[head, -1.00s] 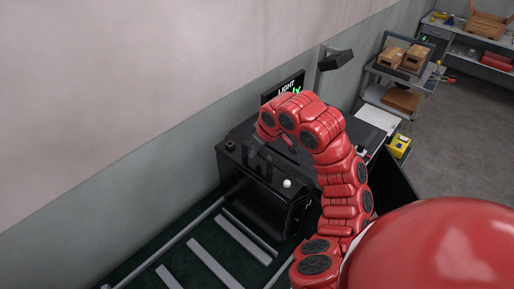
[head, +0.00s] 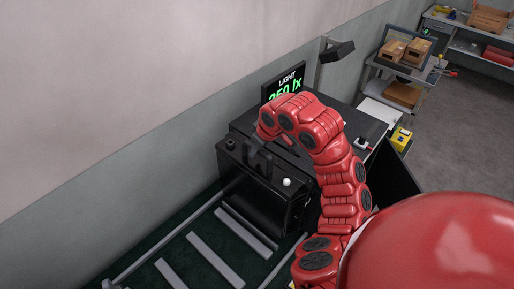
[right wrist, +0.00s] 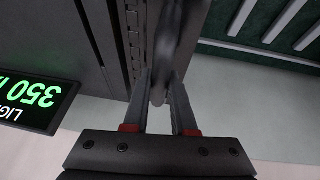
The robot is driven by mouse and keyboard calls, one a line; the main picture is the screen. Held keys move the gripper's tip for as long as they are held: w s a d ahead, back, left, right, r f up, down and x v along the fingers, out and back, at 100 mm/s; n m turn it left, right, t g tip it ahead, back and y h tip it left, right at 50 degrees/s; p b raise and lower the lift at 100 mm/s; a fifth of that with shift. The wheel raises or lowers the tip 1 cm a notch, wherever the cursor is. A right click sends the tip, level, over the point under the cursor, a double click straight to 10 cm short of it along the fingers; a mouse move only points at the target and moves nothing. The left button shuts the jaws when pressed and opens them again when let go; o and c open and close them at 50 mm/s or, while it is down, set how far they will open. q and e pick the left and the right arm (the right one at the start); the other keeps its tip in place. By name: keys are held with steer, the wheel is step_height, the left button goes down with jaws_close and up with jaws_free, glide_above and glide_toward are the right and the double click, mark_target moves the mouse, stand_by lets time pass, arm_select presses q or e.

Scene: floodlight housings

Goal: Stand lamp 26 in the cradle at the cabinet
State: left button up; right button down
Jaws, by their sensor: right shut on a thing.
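The black cabinet (head: 255,190) stands against the wall, with a white knob (head: 287,182) on its front edge. My right gripper (head: 258,158) is at the cabinet's upper front left corner, at the end of my red arm. In the right wrist view its fingers (right wrist: 160,108) are shut on a dark grey, blurred upright part (right wrist: 168,55), close beside a slotted dark panel. I cannot tell whether this part is lamp 26, and no number shows. The cradle is not clearly visible. My left gripper is not in view.
A display (head: 284,84) behind the cabinet reads LIGHT 350 lx. A dark lamp head on a post (head: 337,53) stands behind. A dark panel (head: 396,183) juts out at the right. A trolley with boxes (head: 403,57) is at the back. Grey slats (head: 207,260) lie below left.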

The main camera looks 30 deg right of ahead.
mark_target(259, 160)
steer(key=shift+w+d+r, duration=0.15)
steer(key=shift+d, duration=0.15)
stand_by(0.7)
steer(key=shift+f, duration=0.5)
stand_by(1.3)
steer(key=shift+d+f+b, duration=0.1)
steer(key=shift+f+b, duration=1.65)
steer(key=shift+f, duration=0.9)
stand_by(2.5)
